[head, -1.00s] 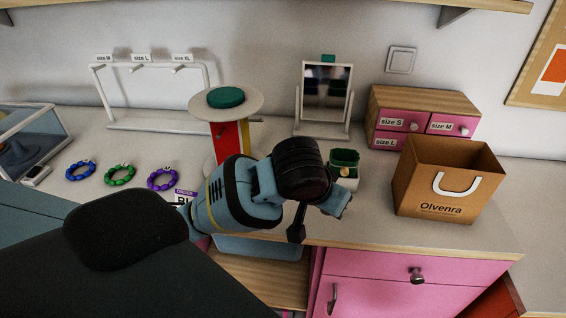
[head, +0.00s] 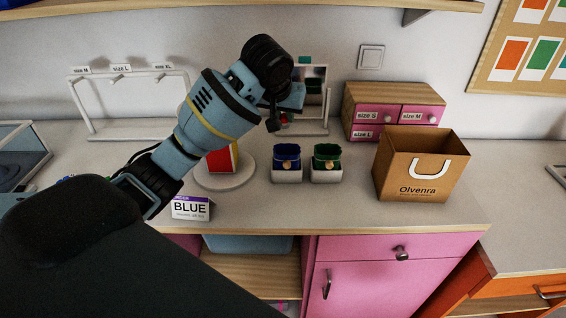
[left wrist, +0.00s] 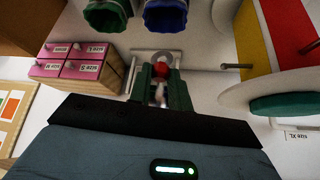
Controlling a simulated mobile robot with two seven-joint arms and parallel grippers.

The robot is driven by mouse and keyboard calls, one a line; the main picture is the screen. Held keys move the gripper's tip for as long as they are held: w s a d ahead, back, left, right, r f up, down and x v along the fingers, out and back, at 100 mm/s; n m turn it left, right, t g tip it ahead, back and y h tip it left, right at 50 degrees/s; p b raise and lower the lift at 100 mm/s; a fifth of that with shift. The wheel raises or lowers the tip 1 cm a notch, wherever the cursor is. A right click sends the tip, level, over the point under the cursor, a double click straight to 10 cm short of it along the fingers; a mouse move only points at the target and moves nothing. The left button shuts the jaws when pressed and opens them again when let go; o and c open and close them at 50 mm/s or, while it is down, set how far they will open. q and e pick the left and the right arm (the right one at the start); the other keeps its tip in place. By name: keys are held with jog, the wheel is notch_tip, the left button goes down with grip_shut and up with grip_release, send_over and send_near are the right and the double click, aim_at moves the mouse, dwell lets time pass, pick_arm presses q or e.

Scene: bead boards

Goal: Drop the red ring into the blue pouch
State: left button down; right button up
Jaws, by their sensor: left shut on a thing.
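My left gripper (head: 283,121) is raised in front of the mirror stand. It is shut on a small red ring (left wrist: 162,71), which shows between the fingertips in the left wrist view; only its red part is clear. The ring is a tiny red spot (head: 284,119) in the head view. The blue pouch (head: 287,163) stands open in a white holder on the counter, below the gripper in the head view. It shows at the top edge of the left wrist view (left wrist: 166,18), apart from the fingers. My right gripper is not in view.
A green pouch (head: 327,162) stands close right of the blue one. The mirror stand (head: 314,128) is behind. A paper bag (head: 420,170) and small pink drawers (head: 380,120) are to the right. A card reading BLUE (head: 190,208) and a round stand (head: 225,178) are left.

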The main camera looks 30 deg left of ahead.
pick_arm(q)
jog(key=shift+w+a+f, duration=0.1)
jog(key=shift+a+f, duration=0.15)
jog(key=shift+f, duration=0.55)
jog(key=shift+w+a+f, duration=0.1)
jog(key=shift+a+f, duration=0.1)
jog(key=shift+f, duration=0.55)
jog(key=shift+w+a+f, duration=0.1)
jog(key=shift+a+f, duration=0.15)
jog(key=shift+f, duration=0.55)
jog(key=c, duration=1.2)
grip_release()
jog(key=v, duration=0.8)
jog(key=shift+f, duration=0.15)
